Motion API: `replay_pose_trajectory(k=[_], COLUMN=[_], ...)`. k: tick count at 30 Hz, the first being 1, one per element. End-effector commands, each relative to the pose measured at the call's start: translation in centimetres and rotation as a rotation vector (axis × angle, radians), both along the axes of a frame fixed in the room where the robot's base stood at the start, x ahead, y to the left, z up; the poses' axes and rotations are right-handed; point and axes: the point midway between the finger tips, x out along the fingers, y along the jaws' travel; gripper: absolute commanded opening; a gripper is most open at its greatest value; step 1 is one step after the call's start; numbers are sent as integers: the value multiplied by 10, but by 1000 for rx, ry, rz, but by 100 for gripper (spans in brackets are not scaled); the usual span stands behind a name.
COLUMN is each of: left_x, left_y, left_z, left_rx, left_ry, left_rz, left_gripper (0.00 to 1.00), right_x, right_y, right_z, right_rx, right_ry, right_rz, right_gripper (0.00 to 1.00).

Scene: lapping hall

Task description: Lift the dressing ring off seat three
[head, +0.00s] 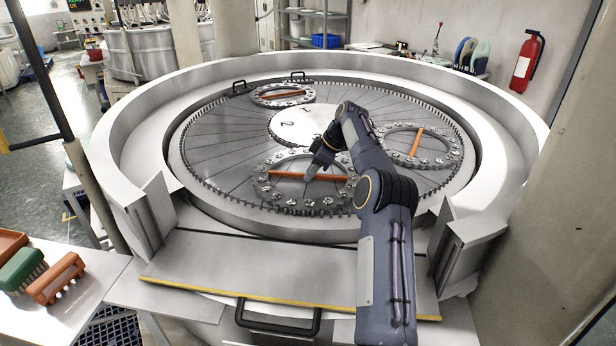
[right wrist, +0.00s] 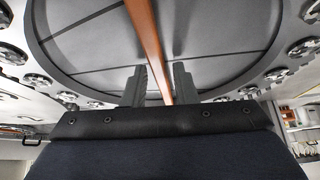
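Three toothed dressing rings, each with an orange bar across it, lie on the round grey lapping plate (head: 220,135): a front ring (head: 262,188), a right ring (head: 455,148) and a back-left ring (head: 283,102). The pale hub shows a "2" and another mark; my arm covers part of it, and I cannot read which ring is at seat three. My right gripper (head: 309,175) is low over the front ring, at its orange bar (head: 288,174). In the right wrist view the gripper (right wrist: 160,85) is open, with the bar (right wrist: 150,40) running between its fingers, closer to the right one.
A high pale rim (head: 130,115) surrounds the plate, with a front ledge (head: 250,265) and a black handle (head: 278,327). Green and orange brushes (head: 55,278) lie on a side table at left. A pillar stands close at right.

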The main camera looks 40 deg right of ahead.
Motion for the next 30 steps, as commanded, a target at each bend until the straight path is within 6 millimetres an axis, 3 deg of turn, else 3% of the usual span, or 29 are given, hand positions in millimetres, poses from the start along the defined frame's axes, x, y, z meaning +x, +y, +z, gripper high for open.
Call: replay_pose_trajectory(k=[1,6,30], left_x=[0,0,0], left_y=[0,0,0], left_z=[0,0,0], left_rx=[0,0,0], left_ry=[0,0,0], left_rz=[0,0,0], left_gripper=[36,36,36], right_x=[0,0,0], right_y=[0,0,-1], right_z=[0,0,1], right_rx=[0,0,0], right_ry=[0,0,0], right_rz=[0,0,-4], right_gripper=[19,0,0])
